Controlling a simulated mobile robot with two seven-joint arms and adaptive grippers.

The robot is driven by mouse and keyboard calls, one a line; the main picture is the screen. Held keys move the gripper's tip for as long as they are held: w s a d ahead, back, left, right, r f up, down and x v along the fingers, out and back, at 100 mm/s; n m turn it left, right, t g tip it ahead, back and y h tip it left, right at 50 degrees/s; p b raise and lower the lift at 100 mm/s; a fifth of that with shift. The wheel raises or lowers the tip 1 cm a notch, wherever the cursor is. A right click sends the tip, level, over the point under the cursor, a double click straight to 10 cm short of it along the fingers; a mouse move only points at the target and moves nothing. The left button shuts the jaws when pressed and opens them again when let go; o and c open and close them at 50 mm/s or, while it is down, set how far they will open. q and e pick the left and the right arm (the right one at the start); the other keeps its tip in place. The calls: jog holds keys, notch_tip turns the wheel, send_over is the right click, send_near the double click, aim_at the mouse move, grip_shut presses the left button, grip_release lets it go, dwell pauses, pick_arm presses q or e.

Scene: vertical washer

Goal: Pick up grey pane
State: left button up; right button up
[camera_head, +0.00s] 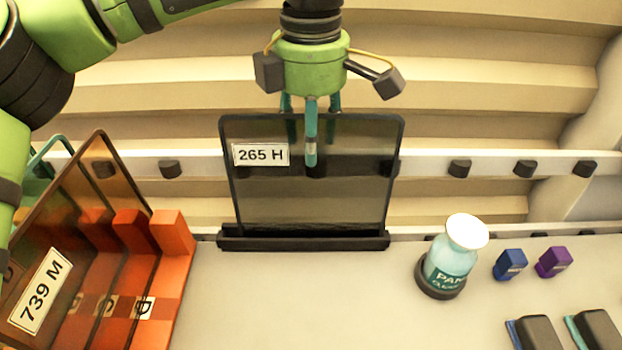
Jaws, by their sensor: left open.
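The grey pane (340,195) is a dark, see-through, upright sheet labelled "265 H". Its lower edge sits in a black slotted holder (303,240) at the back edge of the table. My left gripper (311,130), green with teal fingers, points down at the pane's top edge. One finger hangs in front of the pane, right of the label. The other fingers come down at the top edge and seem to pass behind it. The jaws are open around the edge; whether any finger touches the pane I cannot tell. My right gripper is out of view.
An orange rack (172,285) with a tilted brown pane (75,210) labelled "739 M" stands at the left. A cleaner bottle (452,258), a blue block (510,264) and a purple block (553,261) stand at the right. The middle of the table (290,305) is clear.

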pick_arm(q)
jog(key=shift+s, duration=0.3)
jog(key=shift+r, duration=0.1)
grip_shut()
jog(key=shift+r, duration=0.15)
